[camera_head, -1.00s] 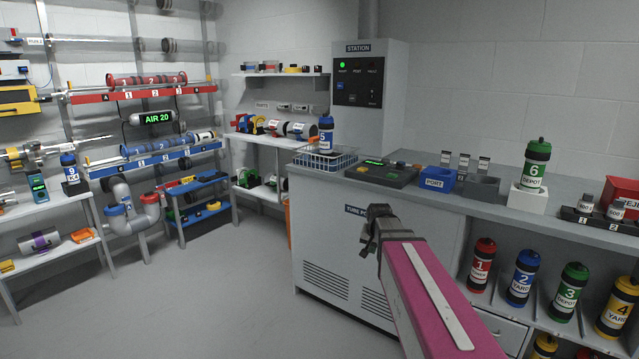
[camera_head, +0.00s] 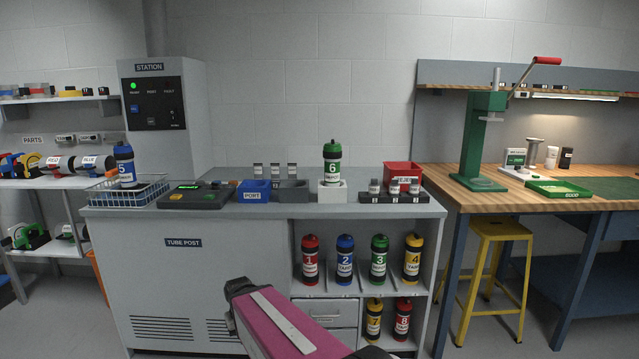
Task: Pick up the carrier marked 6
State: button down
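Left of the carrier are a blue PORT box (camera_head: 253,191) and a dark panel (camera_head: 195,195). Carrier 5 (camera_head: 125,165) stands in a wire basket (camera_head: 103,193). Right are a rack of small pots (camera_head: 394,196) and a red bin (camera_head: 402,172). Several carriers fill the shelves below.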

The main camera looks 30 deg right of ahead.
aim_at(331, 156)
jog(key=z, duration=1.1)
